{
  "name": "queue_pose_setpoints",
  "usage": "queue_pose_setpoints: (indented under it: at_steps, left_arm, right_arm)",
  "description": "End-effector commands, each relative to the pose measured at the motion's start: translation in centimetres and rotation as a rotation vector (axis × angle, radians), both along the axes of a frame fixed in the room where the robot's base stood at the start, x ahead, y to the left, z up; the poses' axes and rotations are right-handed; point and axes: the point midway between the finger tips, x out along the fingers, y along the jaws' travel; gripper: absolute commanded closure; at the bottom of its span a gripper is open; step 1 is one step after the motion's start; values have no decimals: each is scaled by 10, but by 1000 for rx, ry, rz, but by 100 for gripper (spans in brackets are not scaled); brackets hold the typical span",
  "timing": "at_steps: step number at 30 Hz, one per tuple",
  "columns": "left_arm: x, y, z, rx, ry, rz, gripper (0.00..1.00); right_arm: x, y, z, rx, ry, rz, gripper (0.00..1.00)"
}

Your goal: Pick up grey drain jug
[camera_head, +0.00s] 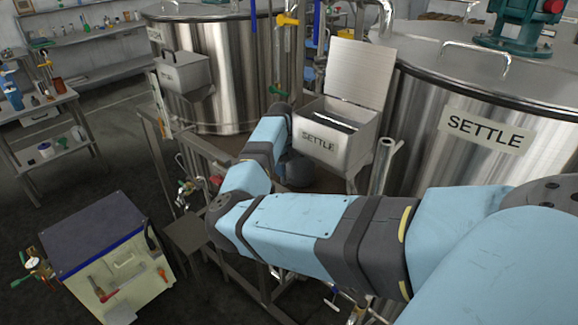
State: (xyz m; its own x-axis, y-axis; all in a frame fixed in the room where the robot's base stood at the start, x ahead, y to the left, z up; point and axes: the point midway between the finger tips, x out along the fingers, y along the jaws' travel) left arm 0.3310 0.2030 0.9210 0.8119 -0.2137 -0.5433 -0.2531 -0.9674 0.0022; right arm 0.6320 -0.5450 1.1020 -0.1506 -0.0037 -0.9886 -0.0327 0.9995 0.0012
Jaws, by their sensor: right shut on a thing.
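My right arm comes in from the lower right, bends at the elbow and reaches up to the middle of the view. My right gripper (287,152) is at its far end, beside the open SETTLE box, mostly hidden behind my light blue forearm. It is shut on a dark grey rounded thing (298,172), which I take to be the grey drain jug. Only part of this thing shows, below and left of the box, so its handle and how it is gripped cannot be seen. My left gripper is not in view.
The steel box marked SETTLE (330,153), lid raised, is close to my right gripper. Large steel tanks stand behind (215,75) and at right (440,145). A tool cart (105,250) is at lower left. Dark floor (120,150) is free at left.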

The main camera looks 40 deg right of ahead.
Motion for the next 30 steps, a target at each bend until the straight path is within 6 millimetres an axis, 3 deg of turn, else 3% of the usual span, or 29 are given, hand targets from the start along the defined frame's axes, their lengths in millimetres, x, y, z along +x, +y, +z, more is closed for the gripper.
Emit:
queue_pose_setpoints:
  at_steps: [8, 21, 30]
  left_arm:
    - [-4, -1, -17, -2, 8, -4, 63]
    - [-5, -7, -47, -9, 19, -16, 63]
    - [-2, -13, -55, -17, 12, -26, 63]
  right_arm:
    - [1, -1, 49, -4, -8, -2, 93]
    - [1, -1, 176, -2, -6, -2, 93]
    - [0, 0, 243, -2, -4, 0, 93]
